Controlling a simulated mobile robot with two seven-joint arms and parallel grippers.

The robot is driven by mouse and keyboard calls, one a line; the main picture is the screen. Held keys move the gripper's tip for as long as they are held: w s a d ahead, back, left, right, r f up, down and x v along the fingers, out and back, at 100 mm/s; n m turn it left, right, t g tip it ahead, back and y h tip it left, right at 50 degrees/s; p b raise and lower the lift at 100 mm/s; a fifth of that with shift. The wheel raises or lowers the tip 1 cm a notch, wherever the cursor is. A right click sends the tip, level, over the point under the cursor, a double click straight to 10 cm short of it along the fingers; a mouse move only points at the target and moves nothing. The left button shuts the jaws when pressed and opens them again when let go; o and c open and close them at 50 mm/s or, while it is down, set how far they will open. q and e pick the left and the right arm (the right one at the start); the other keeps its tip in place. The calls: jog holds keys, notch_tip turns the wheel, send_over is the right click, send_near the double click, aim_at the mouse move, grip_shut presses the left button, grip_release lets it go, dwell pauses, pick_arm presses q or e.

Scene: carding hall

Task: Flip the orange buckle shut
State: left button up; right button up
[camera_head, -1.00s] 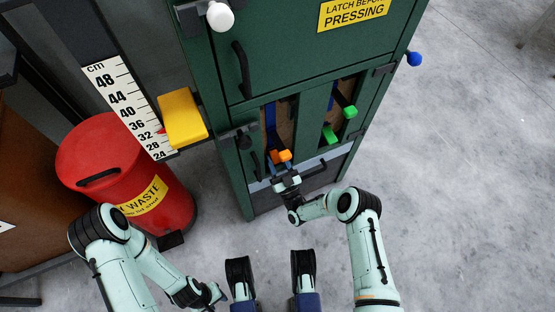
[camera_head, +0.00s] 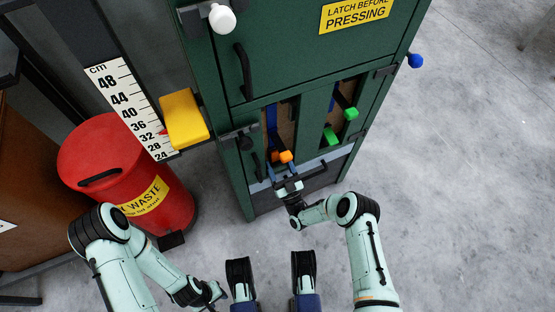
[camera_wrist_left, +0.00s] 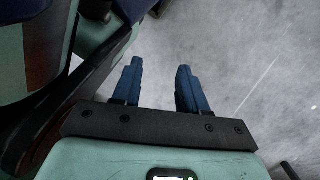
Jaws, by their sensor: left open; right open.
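The orange buckle (camera_head: 286,156) is small in the head view, at the lower end of a blue strap (camera_head: 271,122) in the left opening of the green machine's front. I cannot tell whether its lever is open or shut. My right gripper (camera_head: 285,172) is open just below and in front of the buckle, its two fingers spread and pointing up at it. I see nothing between them, and contact is unclear. My left gripper (camera_head: 220,293) is low at the left, far from the buckle. In the left wrist view its blue fingers (camera_wrist_left: 160,86) stand apart and empty above the floor.
The green cabinet (camera_head: 290,60) carries green buckle parts (camera_head: 350,113) in the right opening, a white knob (camera_head: 222,18) and a blue knob (camera_head: 416,61). A yellow block (camera_head: 184,118) and a red waste bin (camera_head: 120,165) stand left. The grey floor (camera_head: 460,180) at right is clear.

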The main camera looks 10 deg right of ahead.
pick_arm(q)
jog(key=shift+t, duration=0.9)
jog(key=w+r, duration=0.1)
jog(key=w+p, duration=0.1)
jog(key=w, duration=0.1)
jog(key=w+r+p, duration=0.1)
jog(key=shift+w+d+r, duration=0.3)
jog(key=shift+w, duration=0.05)
pick_arm(e)
jog(key=v, duration=1.1)
jog(key=shift+s+f, duration=0.25)
jog(key=shift+d, duration=0.1)
